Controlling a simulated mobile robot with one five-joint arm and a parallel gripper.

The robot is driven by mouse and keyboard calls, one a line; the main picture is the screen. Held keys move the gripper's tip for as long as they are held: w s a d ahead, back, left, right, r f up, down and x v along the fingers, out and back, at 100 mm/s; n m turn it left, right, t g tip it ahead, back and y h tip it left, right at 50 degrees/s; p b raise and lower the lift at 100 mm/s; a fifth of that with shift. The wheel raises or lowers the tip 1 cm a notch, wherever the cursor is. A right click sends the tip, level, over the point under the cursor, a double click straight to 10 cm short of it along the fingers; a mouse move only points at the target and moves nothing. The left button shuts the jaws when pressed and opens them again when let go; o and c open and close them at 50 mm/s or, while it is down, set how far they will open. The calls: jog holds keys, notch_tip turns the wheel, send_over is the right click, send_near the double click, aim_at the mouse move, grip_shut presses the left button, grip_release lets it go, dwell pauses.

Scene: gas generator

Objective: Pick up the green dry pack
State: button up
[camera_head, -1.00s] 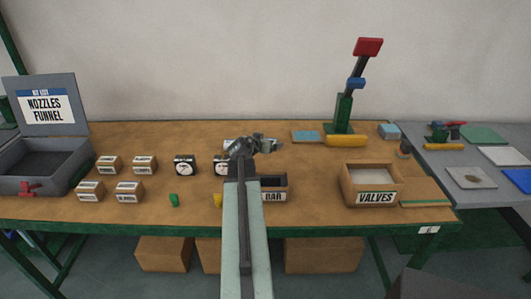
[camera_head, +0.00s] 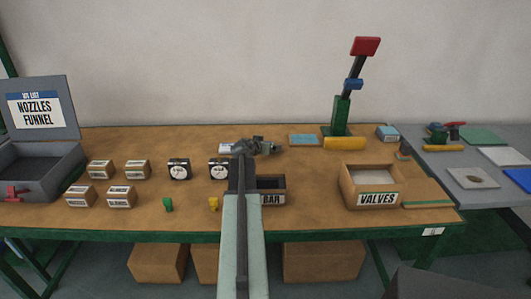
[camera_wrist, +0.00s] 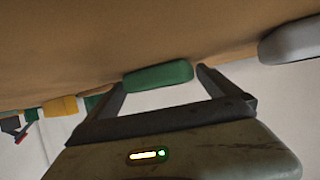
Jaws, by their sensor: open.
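In the wrist view, the green dry pack (camera_wrist: 158,75) is a rounded, elongated green block against the brown tabletop. My gripper (camera_wrist: 160,77) is open, with one fingertip near each end of the pack. Whether the fingertips touch it, I cannot tell. In the head view, my gripper (camera_head: 268,145) is over the back middle of the workbench, and the pack cannot be told apart from it there.
A pale rounded pack (camera_wrist: 290,40) lies beside the green one. A yellow cylinder (camera_head: 345,144) and a green stand (camera_head: 340,117) are to the right. The BAR tray (camera_head: 271,184) and VALVES box (camera_head: 372,188) are nearer the front. Clock-like boxes (camera_head: 179,169) stand left.

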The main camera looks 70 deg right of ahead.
jog(key=c, duration=1.1)
notch_tip(320, 180, up, 10)
jog(key=p, duration=1)
jog(key=shift+c, duration=0.2)
